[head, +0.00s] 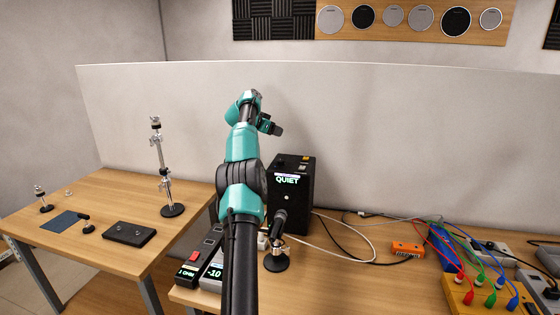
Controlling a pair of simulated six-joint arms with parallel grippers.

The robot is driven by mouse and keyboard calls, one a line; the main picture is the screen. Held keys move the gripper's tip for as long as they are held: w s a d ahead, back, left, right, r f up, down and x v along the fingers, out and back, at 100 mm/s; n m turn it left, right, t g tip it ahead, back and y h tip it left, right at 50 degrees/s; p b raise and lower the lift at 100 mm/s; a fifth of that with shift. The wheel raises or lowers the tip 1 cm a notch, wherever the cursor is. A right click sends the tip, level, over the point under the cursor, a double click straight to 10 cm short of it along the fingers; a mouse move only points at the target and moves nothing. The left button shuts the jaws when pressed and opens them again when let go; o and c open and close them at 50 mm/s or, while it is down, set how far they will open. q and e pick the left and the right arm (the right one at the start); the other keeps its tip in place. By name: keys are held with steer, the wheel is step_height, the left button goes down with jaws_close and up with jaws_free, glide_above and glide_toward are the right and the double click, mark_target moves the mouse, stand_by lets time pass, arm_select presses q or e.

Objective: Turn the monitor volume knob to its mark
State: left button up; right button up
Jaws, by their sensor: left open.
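The monitor is a black box (300,205) standing on the right-hand table, with a lit display (287,180) reading QUIET. I cannot clearly make out its volume knob or the mark; the arm and a small microphone stand cover part of the box's front. My left gripper (277,130) is open and empty, held in the air above and slightly left of the box, apart from it. My teal and black left arm rises through the middle of the head view. My right gripper is not in view.
A small microphone stand (277,262) is close before the box. Devices with displays (190,272) sit left of it. Cables, an orange box (407,249) and a yellow box with coloured plugs (484,294) lie right. A tall metal stand (172,210) is on the left table.

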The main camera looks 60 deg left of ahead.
arm_select(q)
steer(key=w+a+r+n+g+y, duration=0.1)
steer(key=a+r+n+g+y, duration=0.1)
steer(key=r+n+y, duration=0.95)
steer(key=a+r+n+g+y, duration=0.1)
steer(key=a+r+n+y, duration=0.3)
steer(key=n, duration=1.4)
steer(key=s+d+f+n+g+h, duration=0.1)
steer(key=d+f+n+g+h, duration=0.3)
steer(key=d+n, duration=0.6)
steer(key=s+d+f+n+g+h, duration=0.1)
steer(key=d+f+n+g+h, duration=0.3)
steer(key=d+n+h, duration=0.5)
step_height(320, 180, down, 2)
steer(key=d+n, duration=0.1)
steer(key=n, duration=0.1)
steer(key=shift+n+g, duration=0.35)
steer(key=shift+g, duration=0.05)
